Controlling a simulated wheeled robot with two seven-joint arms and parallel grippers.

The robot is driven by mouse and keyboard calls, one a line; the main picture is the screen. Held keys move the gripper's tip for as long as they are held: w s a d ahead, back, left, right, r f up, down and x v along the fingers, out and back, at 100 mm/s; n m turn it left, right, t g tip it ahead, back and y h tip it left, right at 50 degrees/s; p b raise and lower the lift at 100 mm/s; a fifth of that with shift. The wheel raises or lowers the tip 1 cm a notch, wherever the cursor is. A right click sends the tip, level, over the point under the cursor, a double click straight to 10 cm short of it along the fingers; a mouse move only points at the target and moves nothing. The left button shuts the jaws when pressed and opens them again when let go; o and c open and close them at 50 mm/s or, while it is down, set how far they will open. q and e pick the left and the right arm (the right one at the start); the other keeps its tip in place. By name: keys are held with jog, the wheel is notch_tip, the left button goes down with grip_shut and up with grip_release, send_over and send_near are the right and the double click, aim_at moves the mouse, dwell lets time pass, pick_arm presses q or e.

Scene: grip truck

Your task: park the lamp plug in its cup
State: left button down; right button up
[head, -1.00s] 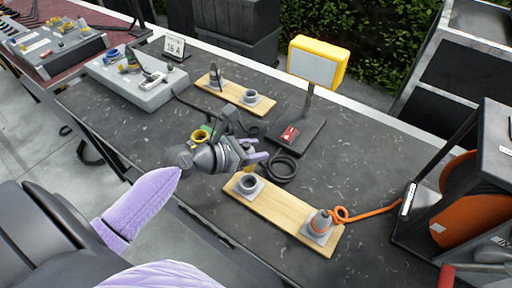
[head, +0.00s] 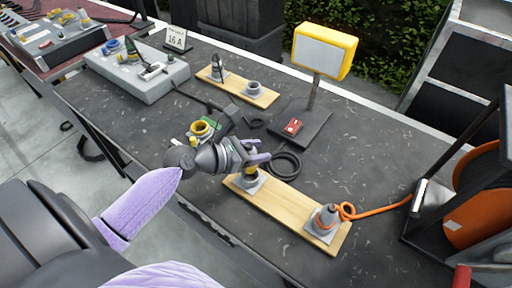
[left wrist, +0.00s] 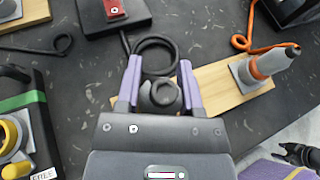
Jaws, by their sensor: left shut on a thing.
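My left gripper (head: 256,163) is shut on the dark lamp plug, which shows between its lavender fingers in the left wrist view (left wrist: 160,95). It is right over the grey cup (head: 247,183) at the left end of the front wooden board (head: 279,206). The gripper and plug partly hide the cup, so I cannot tell whether the plug's tip is inside it. The yellow-framed lamp (head: 322,52) stands behind on a dark base, with its black cable coiled (head: 287,163) beside the gripper.
A grey plug with an orange cable (head: 327,217) stands in the board's right cup. The back board (head: 236,86) carries a dark plug and an empty-looking cup. A box with a yellow socket (head: 201,129) sits left of the gripper. An orange cable reel (head: 476,205) stands at right.

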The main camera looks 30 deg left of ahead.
pick_arm(q)
jog(key=shift+f, duration=0.25)
jog(key=shift+f, duration=0.2)
dwell(0.6)
jog(key=shift+p, duration=0.3)
jog(key=shift+f, duration=0.1)
jog(key=shift+f+b, duration=0.9)
jog(key=shift+f, duration=0.75)
dwell(0.3)
grip_release()
